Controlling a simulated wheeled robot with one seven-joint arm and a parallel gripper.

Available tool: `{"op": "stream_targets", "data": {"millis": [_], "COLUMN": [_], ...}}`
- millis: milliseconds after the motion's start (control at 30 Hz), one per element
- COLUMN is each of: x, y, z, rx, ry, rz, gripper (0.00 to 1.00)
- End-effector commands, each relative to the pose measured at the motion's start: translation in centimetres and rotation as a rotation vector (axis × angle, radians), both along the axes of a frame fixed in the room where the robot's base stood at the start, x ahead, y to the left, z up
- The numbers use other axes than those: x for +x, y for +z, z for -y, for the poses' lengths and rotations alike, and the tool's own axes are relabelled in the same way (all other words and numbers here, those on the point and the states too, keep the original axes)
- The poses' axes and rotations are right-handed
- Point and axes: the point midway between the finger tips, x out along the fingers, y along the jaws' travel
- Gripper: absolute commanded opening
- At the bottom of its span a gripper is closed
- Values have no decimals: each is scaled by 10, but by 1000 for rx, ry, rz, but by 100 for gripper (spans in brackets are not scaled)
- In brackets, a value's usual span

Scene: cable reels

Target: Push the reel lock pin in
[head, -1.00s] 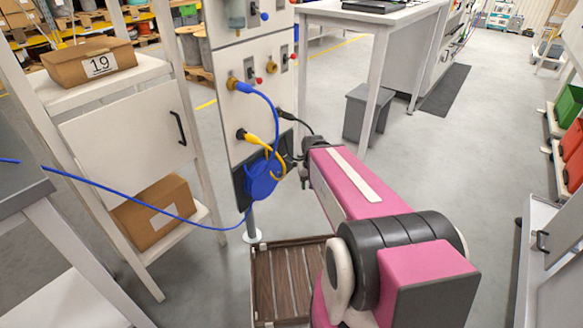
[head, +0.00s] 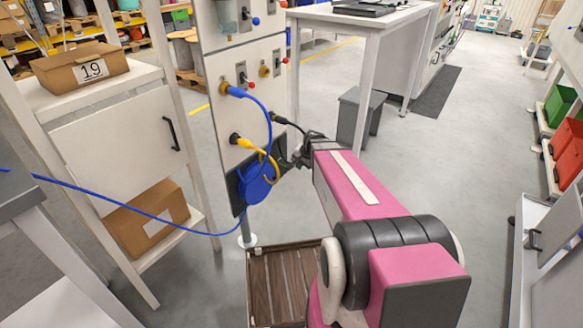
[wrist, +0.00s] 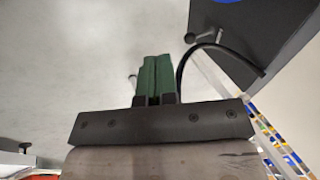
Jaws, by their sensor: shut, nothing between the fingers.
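The blue cable reel (head: 254,190) hangs on a dark plate (head: 233,188) low on the white panel. A corner of the plate (wrist: 225,50) and a bit of the blue reel (wrist: 228,1) show at the top right of the wrist view. A small pin-like part with a dark knob (wrist: 190,38) juts from the plate; I cannot tell for sure that it is the lock pin. My gripper (wrist: 152,60) has its green fingers shut and empty, apart from that part and below left of it in the wrist view. In the head view my gripper (head: 299,160) is just right of the reel.
A yellow cable (head: 262,151) and a blue cable (head: 265,108) loop from the panel near the reel. A black cable (wrist: 183,62) arcs beside my fingers. A brown slatted crate (head: 280,283) stands below. A grey bin (head: 357,118) and white table stand behind.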

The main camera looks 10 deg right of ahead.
Motion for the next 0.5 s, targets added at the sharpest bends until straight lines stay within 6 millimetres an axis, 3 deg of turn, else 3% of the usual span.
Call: {"op": "stream_targets", "data": {"millis": [33, 133, 333, 500], "x": [32, 62, 82, 93], "y": [-5, -5, -8, -26], "z": [8, 19, 24, 18], "rx": [58, 151, 217, 214], "ry": [-97, -247, -348, -344], "rz": [27, 66, 89, 88], "gripper": [0, 0, 0, 0]}}
